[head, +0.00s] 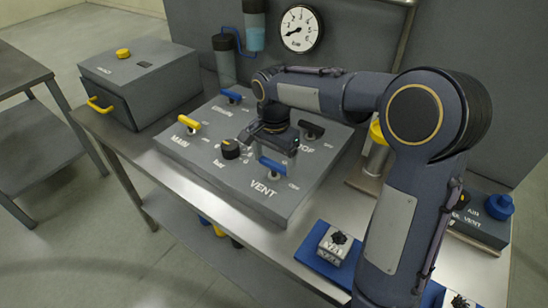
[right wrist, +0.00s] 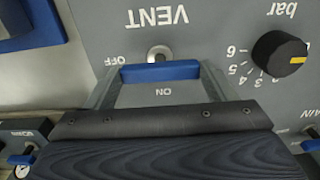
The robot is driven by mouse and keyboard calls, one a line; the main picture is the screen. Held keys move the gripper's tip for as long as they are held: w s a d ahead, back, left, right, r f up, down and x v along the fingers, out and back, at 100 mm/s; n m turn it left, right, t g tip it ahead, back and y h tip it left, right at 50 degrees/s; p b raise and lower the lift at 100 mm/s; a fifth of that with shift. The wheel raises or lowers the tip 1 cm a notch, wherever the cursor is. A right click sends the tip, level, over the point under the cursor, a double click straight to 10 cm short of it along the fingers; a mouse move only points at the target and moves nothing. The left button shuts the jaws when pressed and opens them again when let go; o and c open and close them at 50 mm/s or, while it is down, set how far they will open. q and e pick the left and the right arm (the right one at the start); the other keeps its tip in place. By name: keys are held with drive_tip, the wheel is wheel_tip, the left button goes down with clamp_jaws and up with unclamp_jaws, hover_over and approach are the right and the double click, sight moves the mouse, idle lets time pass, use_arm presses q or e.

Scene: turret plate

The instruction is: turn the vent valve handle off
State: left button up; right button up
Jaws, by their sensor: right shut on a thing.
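The vent valve handle (head: 272,166) is a blue bar on the sloped grey panel, just above the word VENT. In the right wrist view the blue handle (right wrist: 160,72) lies crosswise in front of its round metal pivot. The OFF mark is by its left end and the ON mark is below its middle. My right gripper (right wrist: 162,76) is shut on the handle, with one finger at each end of the bar. In the head view my right gripper (head: 273,158) reaches down over the panel, and its fingertips are partly hidden. My left gripper is not in view.
On the panel (head: 205,165) are a yellow MAIN handle (head: 188,122), a black bar knob (head: 230,149), another blue handle (head: 231,95) and a black STOP handle (head: 311,129). A gauge (head: 300,28) hangs behind. A grey box (head: 140,75) stands left; a blue-based block (head: 335,245) stands in front.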

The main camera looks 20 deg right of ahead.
sight(274, 164)
idle(0.4)
drive_tip(key=o, duration=1)
wheel_tip(274, 164, up, 8)
drive_tip(key=shift+f, duration=0.1)
